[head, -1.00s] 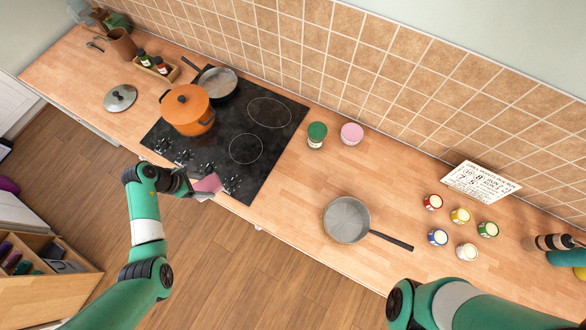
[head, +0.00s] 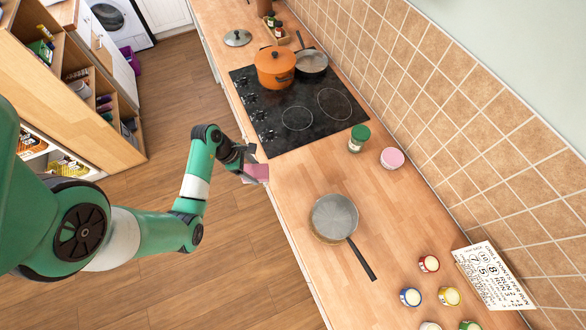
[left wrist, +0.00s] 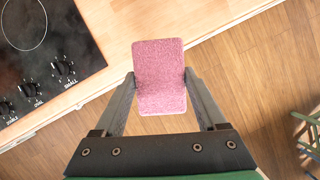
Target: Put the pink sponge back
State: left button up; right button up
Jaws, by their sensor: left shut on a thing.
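The pink sponge (head: 257,172) is held in my left gripper (head: 246,170), at the counter's front edge just below the cooktop's near corner. In the left wrist view the sponge (left wrist: 159,75) sits between the two fingers of the left gripper (left wrist: 159,88), its far end reaching past the fingertips. The fingers are shut on its sides. From the pictures I cannot tell its exact height over the counter edge. My right gripper is not in view.
The black cooktop (head: 300,105) bears an orange pot (head: 274,70) and a pan (head: 312,62). A frying pan (head: 333,217) lies on the counter (head: 300,180). A green-lidded jar (head: 357,140) and a pink-topped jar (head: 391,158) stand by the wall. An open shelf unit (head: 110,110) stands left across the floor.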

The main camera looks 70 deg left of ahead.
pick_arm(q)
jog(key=w+f+b, duration=0.1)
jog(key=w+f, duration=0.2)
jog(key=w, duration=0.1)
jog(key=w+f+b, duration=0.1)
jog(key=w+f, duration=0.2)
jog(key=w, duration=0.1)
jog(key=w+f+b, duration=0.1)
jog(key=w+f, duration=0.2)
jog(key=w, duration=0.1)
jog(key=shift+w+b, duration=0.35)
jog(key=shift+b, duration=0.05)
jog(key=x, duration=0.1)
jog(key=b+x, duration=0.1)
jog(key=x, duration=0.1)
jog(key=shift+s+a+b, duration=0.1)
jog(key=shift+s+b, duration=0.2)
jog(key=shift+f, duration=0.35)
jog(key=shift+f, duration=0.2)
jog(key=o, duration=1.4)
jog(key=shift+r, duration=0.1)
